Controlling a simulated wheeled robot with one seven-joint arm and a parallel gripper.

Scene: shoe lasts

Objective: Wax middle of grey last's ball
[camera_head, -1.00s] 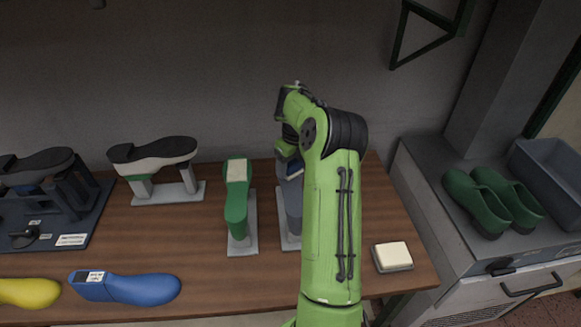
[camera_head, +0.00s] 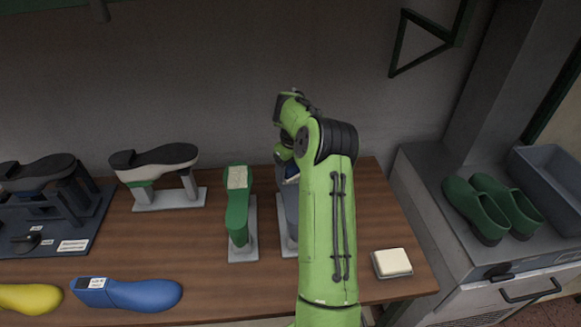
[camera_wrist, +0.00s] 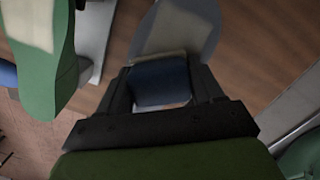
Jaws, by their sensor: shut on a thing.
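The grey last (camera_head: 284,211) stands on its light stand at the table's middle, mostly hidden behind my arm. In the wrist view its rounded grey end (camera_wrist: 195,22) lies just ahead of my fingertips, with a paler area on its surface. My gripper (camera_wrist: 162,82) is shut on a blue block (camera_wrist: 160,86) with a pale strip along its far edge. The block overlaps the last in the wrist view; I cannot tell whether they touch. A cream block (camera_head: 393,261), perhaps wax, sits in a shallow dish at the table's right.
A green last (camera_head: 237,213) with a pale patch on top stands close left of the grey one. Further left are a shoe on a stand (camera_head: 155,161), a blue last (camera_head: 130,292) and a yellow last (camera_head: 28,297). Green clogs (camera_head: 488,208) rest on the right cabinet.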

